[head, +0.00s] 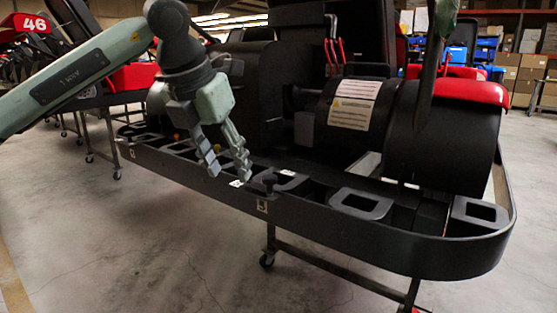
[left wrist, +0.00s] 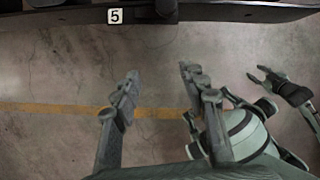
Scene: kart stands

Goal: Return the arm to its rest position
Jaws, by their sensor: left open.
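My left gripper (head: 229,174) hangs from my arm in the head view, fingers pointing down and apart. It is above the near side bumper of a black kart (head: 300,215) and looks empty. In the left wrist view the left gripper (left wrist: 158,71) is open with only floor between its fingers. The kart's bumper edge (left wrist: 230,12) crosses the top of that view, ahead of the fingertips. Another gripper of mine, apparently the right one (left wrist: 262,88), shows at the right of the left wrist view; its finger opening is unclear.
The kart stands on a wheeled stand (head: 330,275). Other karts (head: 35,25) are at the back left, shelves with boxes (head: 525,75) at the back right. Floor at the front left is clear.

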